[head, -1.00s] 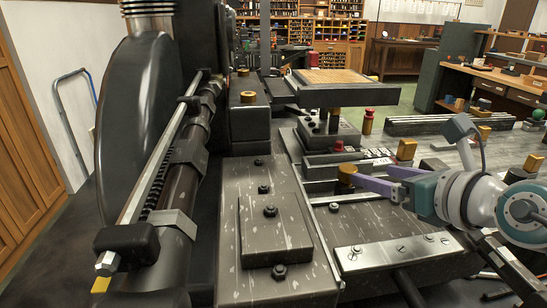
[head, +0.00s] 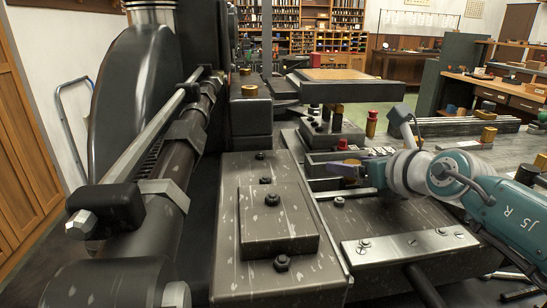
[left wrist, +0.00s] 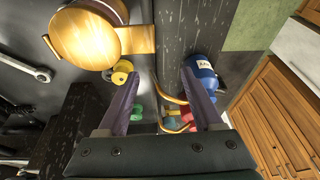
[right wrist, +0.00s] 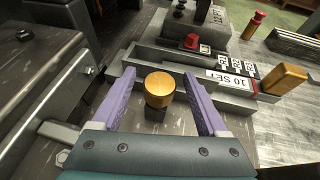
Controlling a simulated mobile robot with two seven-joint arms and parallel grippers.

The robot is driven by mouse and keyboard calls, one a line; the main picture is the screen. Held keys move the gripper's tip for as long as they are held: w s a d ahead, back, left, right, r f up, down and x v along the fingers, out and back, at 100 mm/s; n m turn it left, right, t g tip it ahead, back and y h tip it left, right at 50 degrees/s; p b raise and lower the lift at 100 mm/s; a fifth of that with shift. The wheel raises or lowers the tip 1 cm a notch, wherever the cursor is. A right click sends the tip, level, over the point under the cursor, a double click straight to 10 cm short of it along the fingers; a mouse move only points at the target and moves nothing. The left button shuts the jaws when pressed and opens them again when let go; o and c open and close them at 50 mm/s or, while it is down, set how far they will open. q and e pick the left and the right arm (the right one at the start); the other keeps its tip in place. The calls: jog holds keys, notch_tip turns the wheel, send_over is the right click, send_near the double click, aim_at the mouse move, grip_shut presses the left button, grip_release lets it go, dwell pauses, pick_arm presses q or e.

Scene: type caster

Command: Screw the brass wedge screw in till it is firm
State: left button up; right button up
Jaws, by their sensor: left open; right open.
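The brass wedge screw (right wrist: 160,88) shows in the right wrist view as a round, gold-coloured knob on a dark stem. It stands beside the long grey metal block. My right gripper (right wrist: 159,76) is open, with one purple finger on each side of the knob and a visible gap to both. In the head view my right gripper (head: 345,169) reaches in from the right, low over the machine bed, and the knob is hard to make out there. My left gripper (left wrist: 160,75) is open and empty in the left wrist view. It is out of the head view.
A label plate reading "10 SET" (right wrist: 228,80) and a brass block (right wrist: 285,78) lie right of the knob. A red knob (right wrist: 191,41) is behind it. A dark bolted block (head: 262,225) stands left of my right gripper. A blue can (left wrist: 201,75) shows in the left wrist view.

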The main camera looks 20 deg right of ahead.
grip_shut()
jog(key=shift+r+p, duration=0.15)
jog(key=shift+p, duration=0.25)
jog(key=shift+r+m+h+p, duration=0.15)
jog(key=shift+m+h+p, duration=0.4)
jog(key=shift+p, duration=0.7)
jog(key=shift+f+m+h+p, duration=0.2)
jog(key=shift+m+h+p, duration=0.05)
jog(key=shift+h+p, duration=0.1)
grip_release()
jog(key=shift+f, duration=0.1)
